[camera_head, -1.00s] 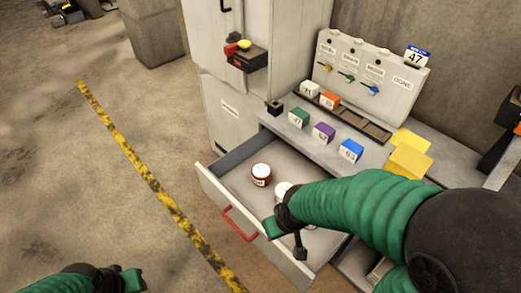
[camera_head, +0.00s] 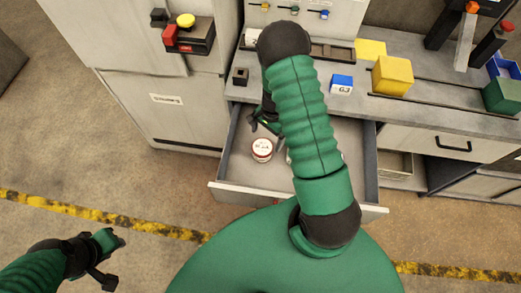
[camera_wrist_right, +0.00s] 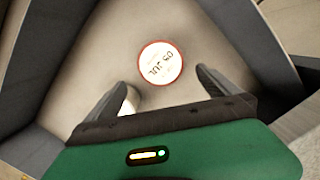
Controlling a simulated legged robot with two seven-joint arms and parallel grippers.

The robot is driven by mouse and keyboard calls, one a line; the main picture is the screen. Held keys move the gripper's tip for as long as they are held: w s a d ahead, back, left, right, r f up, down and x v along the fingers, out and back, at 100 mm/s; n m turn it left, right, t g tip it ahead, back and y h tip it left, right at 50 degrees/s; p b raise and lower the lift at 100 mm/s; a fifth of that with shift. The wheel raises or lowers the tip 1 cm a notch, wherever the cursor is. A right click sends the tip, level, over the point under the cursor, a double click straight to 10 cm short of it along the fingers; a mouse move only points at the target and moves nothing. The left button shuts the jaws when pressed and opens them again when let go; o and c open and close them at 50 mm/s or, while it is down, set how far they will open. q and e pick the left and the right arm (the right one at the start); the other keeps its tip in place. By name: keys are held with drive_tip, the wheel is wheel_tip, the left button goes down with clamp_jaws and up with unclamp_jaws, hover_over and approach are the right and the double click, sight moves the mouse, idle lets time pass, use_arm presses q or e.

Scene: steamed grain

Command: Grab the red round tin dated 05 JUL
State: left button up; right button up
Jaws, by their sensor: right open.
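The red round tin (camera_head: 262,150) stands in the open drawer, with a white lid and a red rim. In the right wrist view the lid of this tin (camera_wrist_right: 160,63) reads 05 JUL, turned upside down. My right gripper (camera_head: 263,124) is over the drawer, just beyond the tin in the head view. In the wrist view this gripper (camera_wrist_right: 161,78) is open, and the tin lies between and ahead of its fingertips, with nothing held. My left gripper (camera_head: 108,260) hangs over the floor at lower left; its jaw opening is unclear.
A second pale tin (camera_wrist_right: 130,103) is mostly hidden behind the left finger in the wrist view. The drawer's front wall (camera_head: 235,195) and side walls surround the tins. The counter (camera_head: 300,92) above carries a blue block (camera_head: 342,84) and a yellow box (camera_head: 392,76).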

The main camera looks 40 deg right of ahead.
sight(266, 145)
wheel_tip(266, 145, down, 5)
drive_tip(key=shift+s+r, duration=0.1)
drive_tip(key=shift+s, duration=0.05)
drive_tip(key=f, duration=0.1)
drive_tip(key=a+f, duration=0.1)
drive_tip(key=f, duration=0.1)
drive_tip(key=a+f, duration=0.1)
drive_tip(key=f, duration=0.1)
drive_tip(key=shift+w+a, duration=0.25)
drive_tip(key=shift+d, duration=0.3)
drive_tip(key=c, duration=1)
drive_tip(key=shift+a+r, duration=0.1)
drive_tip(key=c, duration=0.8)
